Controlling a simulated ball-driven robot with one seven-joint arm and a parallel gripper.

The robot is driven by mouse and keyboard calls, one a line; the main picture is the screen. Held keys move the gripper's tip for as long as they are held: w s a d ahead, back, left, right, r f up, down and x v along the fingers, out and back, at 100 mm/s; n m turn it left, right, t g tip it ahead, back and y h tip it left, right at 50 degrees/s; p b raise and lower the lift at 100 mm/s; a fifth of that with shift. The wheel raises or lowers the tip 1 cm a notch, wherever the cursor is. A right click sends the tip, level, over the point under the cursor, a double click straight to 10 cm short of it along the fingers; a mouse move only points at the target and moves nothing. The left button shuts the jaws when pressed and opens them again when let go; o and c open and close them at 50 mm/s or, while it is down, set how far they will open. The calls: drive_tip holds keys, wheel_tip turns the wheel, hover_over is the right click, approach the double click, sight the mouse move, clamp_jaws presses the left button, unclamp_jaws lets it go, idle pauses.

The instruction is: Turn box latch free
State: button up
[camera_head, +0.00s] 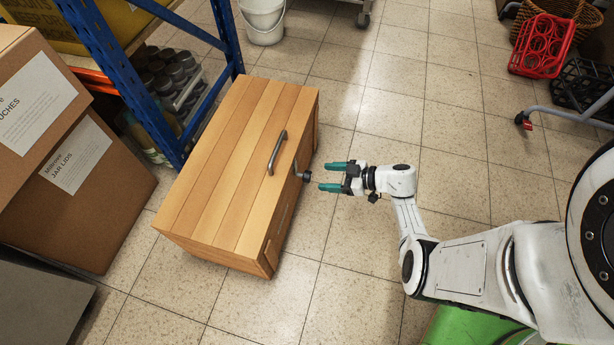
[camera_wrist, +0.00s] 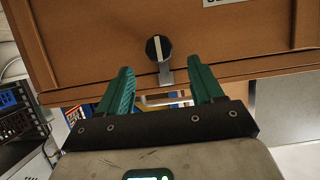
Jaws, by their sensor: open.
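The wooden box (camera_head: 225,165) stands on the tiled floor, with a grey bar handle (camera_head: 277,152) on its lid. The dark latch knob (camera_head: 304,174) sticks out from the box's right side, near the lid edge. In the wrist view the latch (camera_wrist: 158,49) is a round black knob with a pale bar across it, upright in that picture, on a metal stem against the box front (camera_wrist: 95,45). My gripper (camera_head: 328,177) has teal fingers, open and empty, a little to the right of the latch. The fingers (camera_wrist: 165,85) show below the knob in the wrist view, apart from it.
A blue shelf rack (camera_head: 108,65) and cardboard cartons (camera_head: 75,180) stand left of the box. A white bucket (camera_head: 264,20) is behind it. A red crate (camera_head: 541,45) and a black crate (camera_head: 583,83) are at the upper right.

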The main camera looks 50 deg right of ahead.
sight(308, 176)
drive_tip(key=shift+b+x, duration=1.65)
drive_tip(key=shift+x, duration=2.2)
drive_tip(key=c, duration=1)
